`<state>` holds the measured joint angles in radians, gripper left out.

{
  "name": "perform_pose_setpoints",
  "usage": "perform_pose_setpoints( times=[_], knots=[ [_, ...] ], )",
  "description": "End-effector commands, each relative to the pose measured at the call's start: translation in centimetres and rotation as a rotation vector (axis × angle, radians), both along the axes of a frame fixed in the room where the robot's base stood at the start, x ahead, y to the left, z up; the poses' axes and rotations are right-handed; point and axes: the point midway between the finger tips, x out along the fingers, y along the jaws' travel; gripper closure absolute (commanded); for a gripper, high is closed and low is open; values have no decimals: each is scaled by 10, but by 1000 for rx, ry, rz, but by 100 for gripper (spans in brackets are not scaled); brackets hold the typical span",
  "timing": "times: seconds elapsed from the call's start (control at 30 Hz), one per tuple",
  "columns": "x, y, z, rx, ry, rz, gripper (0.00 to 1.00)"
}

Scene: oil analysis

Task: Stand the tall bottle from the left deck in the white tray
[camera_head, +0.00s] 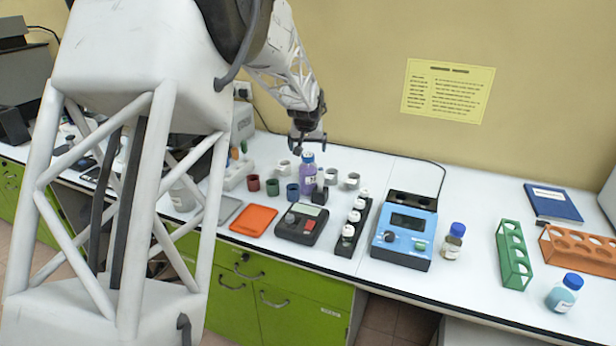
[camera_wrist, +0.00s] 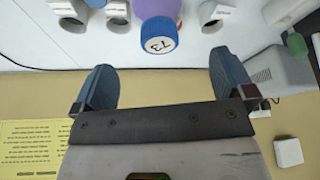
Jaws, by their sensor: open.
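A tall bottle of purple liquid with a blue cap (camera_head: 308,173) stands upright on the bench below my gripper. In the wrist view, its cap, marked 73 (camera_wrist: 159,45), lies between the lines of my two fingers but beyond their tips. My gripper (camera_head: 309,147) is open and empty, just above the cap. The blue fingers (camera_wrist: 160,75) are spread wide. A white tray-like holder (camera_head: 236,181) stands left of the bottle; its inside is hard to make out. Another pale bottle (camera_head: 182,197) is partly hidden behind my white column.
A dark scale (camera_head: 302,224), orange mat (camera_head: 254,220), black vial rack (camera_head: 356,225) and blue instrument (camera_head: 405,233) stand nearer the front.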

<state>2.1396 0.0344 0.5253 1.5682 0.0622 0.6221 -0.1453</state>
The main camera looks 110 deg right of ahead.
Motion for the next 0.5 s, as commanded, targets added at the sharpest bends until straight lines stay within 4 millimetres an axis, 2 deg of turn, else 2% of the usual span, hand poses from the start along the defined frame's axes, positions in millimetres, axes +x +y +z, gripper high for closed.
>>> perform_pose_setpoints(
  times=[0.3, 0.5],
  knots=[
    [0, 0, -1, 0, -2, -1, 0],
    [-2, -4, -13, 2, -3, -2, 0]
  ],
)
